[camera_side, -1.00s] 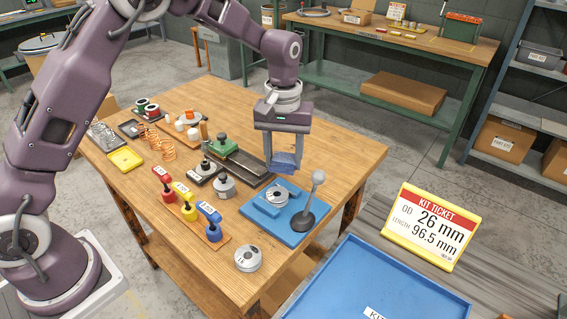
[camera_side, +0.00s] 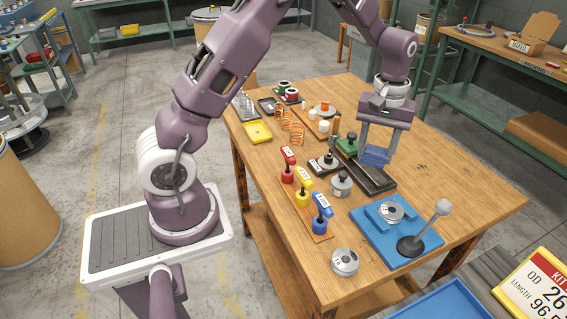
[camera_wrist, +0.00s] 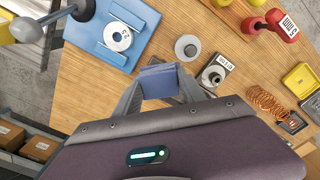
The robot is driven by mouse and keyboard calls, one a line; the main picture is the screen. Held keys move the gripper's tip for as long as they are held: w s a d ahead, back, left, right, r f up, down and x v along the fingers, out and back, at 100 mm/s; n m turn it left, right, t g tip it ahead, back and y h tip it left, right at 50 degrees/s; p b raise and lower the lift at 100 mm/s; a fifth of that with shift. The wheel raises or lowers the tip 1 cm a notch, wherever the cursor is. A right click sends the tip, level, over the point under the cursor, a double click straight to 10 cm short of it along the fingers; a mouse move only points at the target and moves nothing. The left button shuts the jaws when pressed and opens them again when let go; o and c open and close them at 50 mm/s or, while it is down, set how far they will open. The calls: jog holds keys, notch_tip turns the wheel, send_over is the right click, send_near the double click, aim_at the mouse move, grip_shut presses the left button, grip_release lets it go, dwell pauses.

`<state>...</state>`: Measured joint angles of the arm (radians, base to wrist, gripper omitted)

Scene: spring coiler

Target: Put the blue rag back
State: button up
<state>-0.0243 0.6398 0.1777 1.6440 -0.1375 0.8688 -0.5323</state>
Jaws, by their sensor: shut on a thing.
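My gripper (camera_side: 376,157) is shut on the blue rag (camera_side: 374,155) and holds it above the wooden table. The rag looks like a small folded blue cloth hanging between the fingers. In the wrist view the rag (camera_wrist: 158,82) sits between the two grey fingertips. In the side view it hangs near the long dark tray (camera_side: 378,184), behind the blue fixture plate (camera_side: 366,222). The table beneath the gripper is partly hidden in the wrist view by the gripper body.
A round-knobbed lever (camera_side: 441,208) stands up from the blue plate. Red, yellow and blue handled tools (camera_side: 303,190) stand in a row at the front. A grey disc (camera_side: 344,262) lies at the near edge. Copper coils (camera_side: 293,128) and a yellow tray (camera_side: 257,132) are left.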

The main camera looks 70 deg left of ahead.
jog(key=s+a+n, duration=0.5)
jog(key=s+a, duration=0.3)
jog(key=a, duration=0.6)
jog(key=n, duration=0.4)
send_over(277, 162)
notch_tip(277, 162, down, 10)
jog(key=shift+s+f, duration=0.1)
jog(key=shift+f, duration=0.15)
jog(key=shift+f, duration=0.1)
jog(key=o, duration=1.3)
